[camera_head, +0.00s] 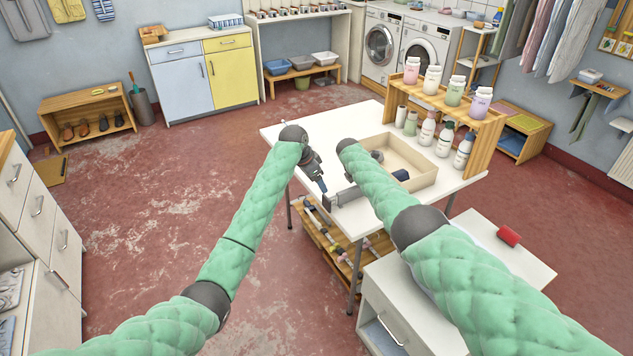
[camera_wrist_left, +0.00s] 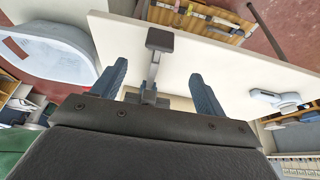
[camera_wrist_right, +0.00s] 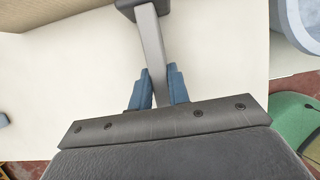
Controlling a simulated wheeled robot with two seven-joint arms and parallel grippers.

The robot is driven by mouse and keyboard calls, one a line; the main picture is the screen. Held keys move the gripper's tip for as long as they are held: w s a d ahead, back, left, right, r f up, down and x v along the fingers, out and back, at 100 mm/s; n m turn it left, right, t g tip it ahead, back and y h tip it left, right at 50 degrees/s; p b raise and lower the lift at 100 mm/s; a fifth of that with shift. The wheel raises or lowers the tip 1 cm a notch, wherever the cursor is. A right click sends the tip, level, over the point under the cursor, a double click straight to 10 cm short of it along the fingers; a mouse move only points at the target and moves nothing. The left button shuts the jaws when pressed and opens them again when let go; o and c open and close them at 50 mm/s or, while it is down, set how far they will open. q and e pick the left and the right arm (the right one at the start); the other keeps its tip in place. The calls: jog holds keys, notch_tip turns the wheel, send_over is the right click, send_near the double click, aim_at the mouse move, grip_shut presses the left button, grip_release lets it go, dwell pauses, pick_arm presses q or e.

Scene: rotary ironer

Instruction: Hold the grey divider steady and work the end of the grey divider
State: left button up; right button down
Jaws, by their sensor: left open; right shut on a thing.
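The grey divider (camera_head: 347,194) is a flat grey bar with a dark block at one end, above the front part of the white table (camera_head: 285,133). My right gripper (camera_wrist_right: 160,72) is shut on the grey bar in the right wrist view, with the dark end block beyond the fingers. In the head view my right arm hides those fingers. My left gripper (camera_wrist_left: 158,69) is open, its two blue fingers apart. The divider (camera_wrist_left: 152,75) shows between them in the left wrist view; I see no finger touching it. In the head view my left gripper (camera_head: 321,184) is close beside the divider.
A shallow wooden tray (camera_head: 425,180) stands on the table behind my right arm, with a dark blue piece (camera_head: 401,174) in it. A wooden rack (camera_head: 455,104) with several bottles stands at the back right. A white cabinet (camera_head: 385,285) with a red roll (camera_head: 508,235) is nearer.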

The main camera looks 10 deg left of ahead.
pick_arm(q)
jog(key=shift+s+f, duration=0.1)
jog(key=shift+f, duration=0.1)
jog(key=c, duration=0.5)
jog(key=shift+g+y, duration=0.4)
jog(key=shift+y, duration=0.2)
jog(key=a+f, duration=0.1)
jog(key=s+a+f, duration=0.1)
jog(key=a+f, duration=0.1)
jog(key=s+a+f, duration=0.1)
jog(key=a+f, duration=0.1)
jog(key=shift+a, duration=0.25)
jog(key=c, duration=1.1)
jog(key=s+a+f+y, duration=0.3)
jog(key=a+f, duration=0.6)
jog(key=a, duration=0.3)
jog(key=shift+s+f, duration=0.35)
jog(key=shift+s, duration=0.4)
jog(key=a+f+t+y, duration=0.1)
jog(key=a+f+y, duration=0.1)
jog(key=a+f, duration=0.3)
jog(key=m+t+h, duration=0.8)
jog(key=m+h, duration=0.9)
jog(key=m, duration=0.1)
send_near(325, 201)
jog(key=x, duration=0.6)
jog(key=shift+w+d+r, duration=0.15)
jog(key=shift+d, duration=0.25)
